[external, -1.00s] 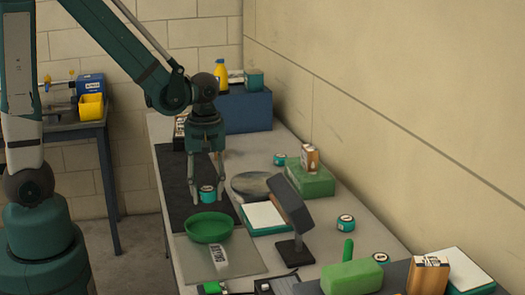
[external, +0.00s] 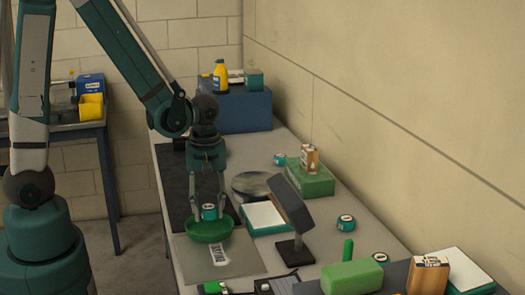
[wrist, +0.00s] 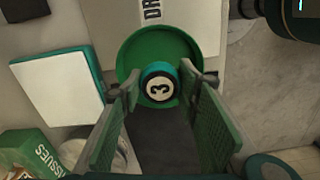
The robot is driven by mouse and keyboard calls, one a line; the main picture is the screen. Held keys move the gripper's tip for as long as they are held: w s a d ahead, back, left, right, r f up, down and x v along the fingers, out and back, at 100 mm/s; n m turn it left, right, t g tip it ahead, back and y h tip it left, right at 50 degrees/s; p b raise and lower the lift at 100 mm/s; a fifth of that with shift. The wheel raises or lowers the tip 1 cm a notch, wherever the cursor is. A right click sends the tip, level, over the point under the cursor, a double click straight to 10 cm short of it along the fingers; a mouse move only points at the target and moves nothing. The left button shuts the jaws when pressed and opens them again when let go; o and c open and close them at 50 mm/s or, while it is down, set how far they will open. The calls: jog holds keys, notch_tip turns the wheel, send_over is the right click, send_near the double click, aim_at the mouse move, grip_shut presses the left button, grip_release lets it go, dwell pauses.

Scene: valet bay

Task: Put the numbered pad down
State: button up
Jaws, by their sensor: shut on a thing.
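The numbered pad (external: 209,212) is a small teal round piece with a white top. In the wrist view the pad (wrist: 159,86) shows a black 3. My gripper (external: 209,203) points down and is shut on the pad's sides. A green bowl (external: 209,234) is under and just in front of the pad. In the wrist view the pad overlaps the near part of the bowl (wrist: 135,50). I cannot tell whether the pad touches the bowl.
A white-topped teal box (external: 265,219) and a dark angled stand (external: 292,212) are right of the bowl. A green tissue box (external: 310,181) and several round teal pieces (external: 346,223) are further right.

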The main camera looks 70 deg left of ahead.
aim_at(209, 220)
jog(key=shift+f, duration=2.05)
jog(key=shift+f+b, duration=0.15)
jog(key=shift+b, duration=0.2)
jog(key=o, duration=0.8)
jog(key=shift+c, duration=0.2)
jog(key=shift+r, duration=0.25)
jog(key=shift+r+p, duration=0.75)
jog(key=shift+r, duration=5.15)
